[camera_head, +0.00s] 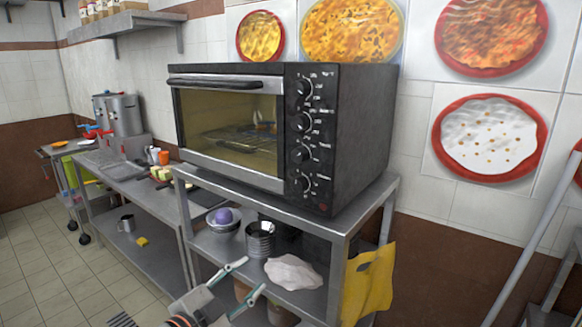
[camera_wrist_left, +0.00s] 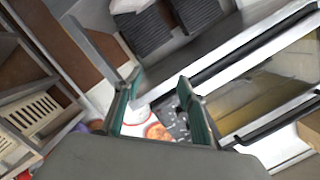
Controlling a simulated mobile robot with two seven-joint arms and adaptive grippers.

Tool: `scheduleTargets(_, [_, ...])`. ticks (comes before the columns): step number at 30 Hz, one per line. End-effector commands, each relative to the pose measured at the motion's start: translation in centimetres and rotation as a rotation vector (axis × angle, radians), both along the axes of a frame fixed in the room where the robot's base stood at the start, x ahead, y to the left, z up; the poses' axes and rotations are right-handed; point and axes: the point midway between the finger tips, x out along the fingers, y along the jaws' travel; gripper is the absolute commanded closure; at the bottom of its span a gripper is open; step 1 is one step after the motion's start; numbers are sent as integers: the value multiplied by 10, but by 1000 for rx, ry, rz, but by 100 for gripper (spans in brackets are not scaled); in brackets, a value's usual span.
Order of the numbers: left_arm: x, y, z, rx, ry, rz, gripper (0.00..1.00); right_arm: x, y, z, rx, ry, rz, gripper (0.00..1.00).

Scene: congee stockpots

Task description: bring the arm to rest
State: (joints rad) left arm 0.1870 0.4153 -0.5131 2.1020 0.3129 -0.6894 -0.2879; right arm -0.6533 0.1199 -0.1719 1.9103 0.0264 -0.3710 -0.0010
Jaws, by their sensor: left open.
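My left gripper (camera_head: 238,276) is at the bottom of the head view, in front of the metal stand's shelf. Its two green-edged fingers are spread apart with nothing between them. In the left wrist view the fingers (camera_wrist_left: 158,105) also stand apart and empty, with the oven beyond them to the right. My right gripper does not show in either view.
A black oven (camera_head: 345,125) stands on a metal stand (camera_head: 340,222). Its shelf holds a bowl with a purple ball (camera_head: 223,216), a metal container (camera_head: 260,240) and a white cloth (camera_head: 293,271). A yellow cloth (camera_head: 368,285) hangs at the right. Stockpots (camera_head: 124,114) stand farther back left.

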Motion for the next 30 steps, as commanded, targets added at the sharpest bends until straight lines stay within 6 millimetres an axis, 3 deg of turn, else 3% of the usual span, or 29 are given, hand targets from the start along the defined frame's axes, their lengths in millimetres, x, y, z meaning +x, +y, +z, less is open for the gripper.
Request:
scheduleTargets(1, [-9,6,-34,-48,67,31,59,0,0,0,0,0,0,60])
scheduleTargets(8, [-65,45,-164,-221,315,200,59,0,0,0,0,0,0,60])
scheduleTargets(12, [-120,71,-240,-300,458,317,59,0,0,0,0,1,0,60])
scheduleTargets(15, [-164,88,-285,-339,545,396,59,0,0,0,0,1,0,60])
scheduleTargets(18, [-203,102,-318,-366,612,462,59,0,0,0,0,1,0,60])
scheduleTargets(22, [-239,114,-344,-385,667,519,59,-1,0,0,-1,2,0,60])
scheduleTargets(25, [-252,118,-352,-391,687,540,59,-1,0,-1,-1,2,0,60])
scheduleTargets(30, [-255,119,-354,-393,692,545,59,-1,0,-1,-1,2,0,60])
